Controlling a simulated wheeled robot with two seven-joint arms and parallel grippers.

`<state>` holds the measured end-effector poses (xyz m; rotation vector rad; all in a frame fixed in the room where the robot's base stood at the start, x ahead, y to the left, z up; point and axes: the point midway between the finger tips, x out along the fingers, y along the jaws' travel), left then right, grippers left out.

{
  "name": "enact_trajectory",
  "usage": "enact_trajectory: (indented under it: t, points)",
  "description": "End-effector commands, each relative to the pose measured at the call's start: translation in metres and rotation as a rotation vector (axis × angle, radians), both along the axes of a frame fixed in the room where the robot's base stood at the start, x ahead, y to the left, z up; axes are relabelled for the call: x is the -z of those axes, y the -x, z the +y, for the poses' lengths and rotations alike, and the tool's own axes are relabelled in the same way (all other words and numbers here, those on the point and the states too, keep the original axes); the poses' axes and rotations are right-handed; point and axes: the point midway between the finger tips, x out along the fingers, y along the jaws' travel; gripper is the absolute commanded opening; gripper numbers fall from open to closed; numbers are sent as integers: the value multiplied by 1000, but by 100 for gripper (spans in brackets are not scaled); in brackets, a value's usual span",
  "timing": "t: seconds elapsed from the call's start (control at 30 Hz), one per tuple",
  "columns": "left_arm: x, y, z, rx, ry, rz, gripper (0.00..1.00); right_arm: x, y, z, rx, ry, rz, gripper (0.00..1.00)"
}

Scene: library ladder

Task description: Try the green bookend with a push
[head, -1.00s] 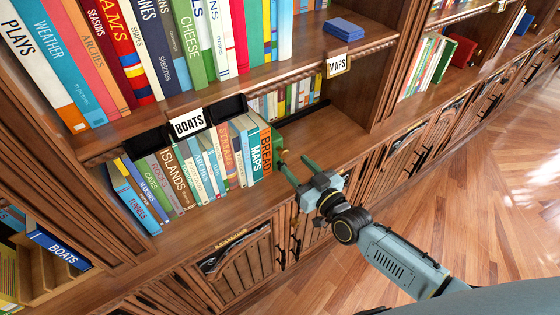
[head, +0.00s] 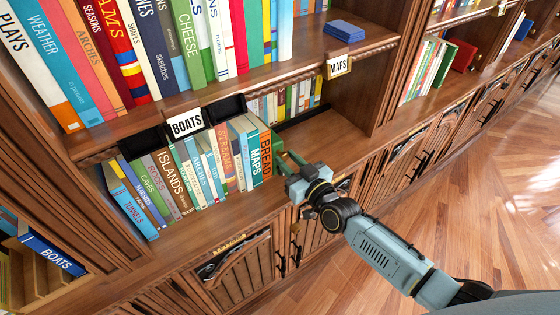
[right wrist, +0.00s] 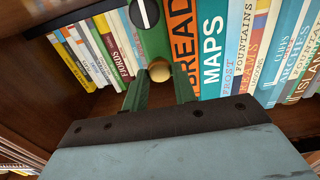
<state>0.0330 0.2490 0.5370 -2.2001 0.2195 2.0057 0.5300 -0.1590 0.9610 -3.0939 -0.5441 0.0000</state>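The green bookend (right wrist: 153,42) stands upright in the right wrist view against the orange BREAD book (right wrist: 181,40). It bears a black-and-white round mark (right wrist: 143,13) and a pale wooden ball (right wrist: 160,70) low on its face. In the head view the bookend (head: 277,141) shows as a narrow green strip at the right end of the book row. My right gripper (right wrist: 161,78) is open, its two green fingers apart on either side of the ball. I cannot tell whether they touch the bookend. My left gripper is not in view.
A row of books (head: 195,170) fills the shelf left of the bookend, under the BOATS sign (head: 186,123). Bare shelf (head: 325,138) lies to its right. More books (right wrist: 92,52) stand behind. Cupboard doors (head: 240,268) are below.

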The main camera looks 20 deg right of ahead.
Motion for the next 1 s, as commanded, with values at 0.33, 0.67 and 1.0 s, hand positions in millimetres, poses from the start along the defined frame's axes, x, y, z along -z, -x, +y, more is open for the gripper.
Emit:
enact_trajectory:
  t: [0.33,0.67,1.0]
  points:
    - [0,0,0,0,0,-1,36,0,0,0,0,0,0,0]
    - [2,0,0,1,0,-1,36,1,-1,-4,1,1,1,0]
    - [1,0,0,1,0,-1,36,1,-2,-6,3,2,0,0]
